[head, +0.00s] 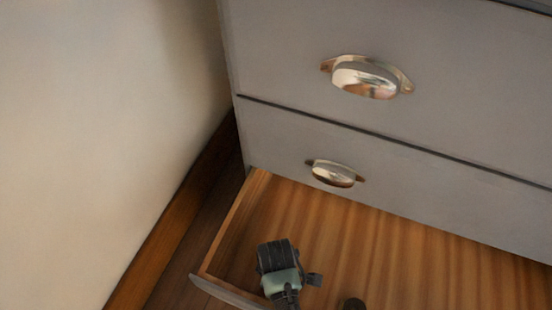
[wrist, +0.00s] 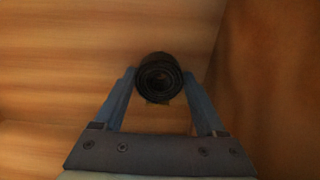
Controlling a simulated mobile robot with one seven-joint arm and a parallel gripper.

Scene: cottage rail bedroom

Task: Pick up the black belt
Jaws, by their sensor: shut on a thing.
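The black belt (wrist: 158,78) is rolled into a coil and shows end-on in the wrist view, with a dark hole at its centre. My gripper (wrist: 160,82) is shut on it, with one blue finger touching each side of the coil. Pale brown wood grain shows behind the belt; I cannot tell whether the belt still touches the drawer bottom. In the head view my gripper (head: 278,268) is over the left end of the open drawer. Its fingertips and the belt cannot be made out there.
The open bottom drawer (head: 330,225) has a wooden inside and belongs to a grey dresser (head: 300,60) with metal cup handles. A pale wall (head: 100,120) stands close on the left. The drawer's right part looks bare.

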